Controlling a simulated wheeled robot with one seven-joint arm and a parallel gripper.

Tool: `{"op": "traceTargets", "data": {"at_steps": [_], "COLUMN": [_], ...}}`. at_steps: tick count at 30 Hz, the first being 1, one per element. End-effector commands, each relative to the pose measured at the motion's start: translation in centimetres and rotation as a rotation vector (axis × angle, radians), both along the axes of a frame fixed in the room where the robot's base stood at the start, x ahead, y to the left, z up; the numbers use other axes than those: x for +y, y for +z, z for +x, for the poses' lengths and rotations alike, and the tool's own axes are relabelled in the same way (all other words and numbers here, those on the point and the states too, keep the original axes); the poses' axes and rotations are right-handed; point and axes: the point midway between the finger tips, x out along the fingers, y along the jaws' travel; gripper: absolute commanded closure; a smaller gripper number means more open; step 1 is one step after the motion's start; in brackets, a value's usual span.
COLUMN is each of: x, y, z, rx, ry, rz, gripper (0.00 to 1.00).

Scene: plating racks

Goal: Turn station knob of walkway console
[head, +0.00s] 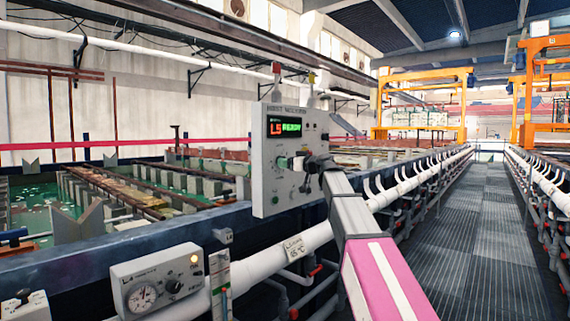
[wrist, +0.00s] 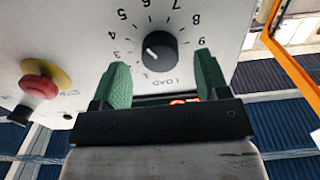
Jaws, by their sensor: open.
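The walkway console (head: 259,190) is a pale upright box with a display reading "L5 READY". Its station knob (wrist: 165,48) is black and round in the wrist view, inside a ring of numbers. A short white mark on the knob points left, roughly toward the 3 and 4. My gripper (wrist: 162,62) is open, with one green finger on each side of the knob and a visible space between finger and knob. I cannot tell how deep the fingertips are. In the head view my gripper (head: 296,163) is at the console's face and hides the knob.
A red mushroom button (wrist: 40,86) on a yellow base sits left of the knob in the wrist view. A gauge box (head: 160,282) is at the lower left. White pipes (head: 310,238) run along the tanks. The grated walkway (head: 470,240) is clear.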

Motion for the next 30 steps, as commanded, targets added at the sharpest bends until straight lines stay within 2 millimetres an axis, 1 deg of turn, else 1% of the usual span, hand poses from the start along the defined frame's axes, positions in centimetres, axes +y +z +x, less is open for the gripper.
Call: {"op": "traceTargets", "data": {"at_steps": [1,6,16,17,18,21,30], "x": [0.5,1.5,1.7,1.7,1.7,1.7,1.7], "y": [0.1,0.0,0.0,0.0,0.0,0.0,0.0], "z": [0.6,1.3,1.4,1.4,1.3,1.3,1.3], "rx": [0.0,0.0,0.0,0.0,0.0,0.0,0.015], "ry": [0.001,-0.001,-0.001,-0.001,-0.001,-0.001,0.0], "rz": [0.0,0.0,0.0,0.0,0.0,0.0,0.01], "gripper": [0.32,0.32,0.32,0.38,0.51,0.81,0.81]}}
